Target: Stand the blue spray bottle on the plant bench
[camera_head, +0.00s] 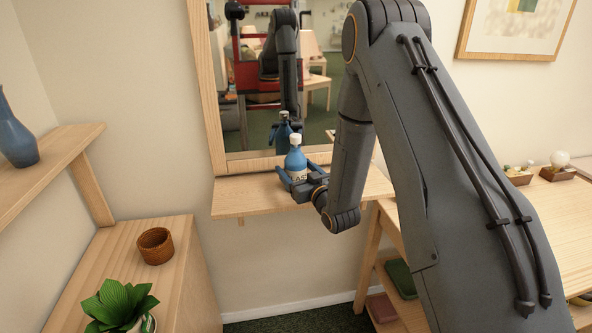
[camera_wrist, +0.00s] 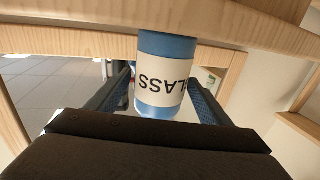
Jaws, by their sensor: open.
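The blue spray bottle (camera_head: 295,160) has a white cap and a white label with black letters. It stands upright on a small wooden wall shelf (camera_head: 238,200) in front of the mirror. My gripper (camera_head: 300,178) is open, with one finger on each side of the bottle's lower body. In the wrist view the bottle (camera_wrist: 166,80) appears upside down between the open fingers (camera_wrist: 160,92), with gaps visible on both sides. A low wooden bench (camera_head: 187,262) at the lower left bears a leafy green plant (camera_head: 118,302); I take it as the plant bench.
A blue vase (camera_head: 16,130) sits on a higher shelf (camera_head: 70,146) at left. The mirror (camera_head: 235,90) rises behind the bottle. A wooden table (camera_head: 560,215) with small trays stands at right.

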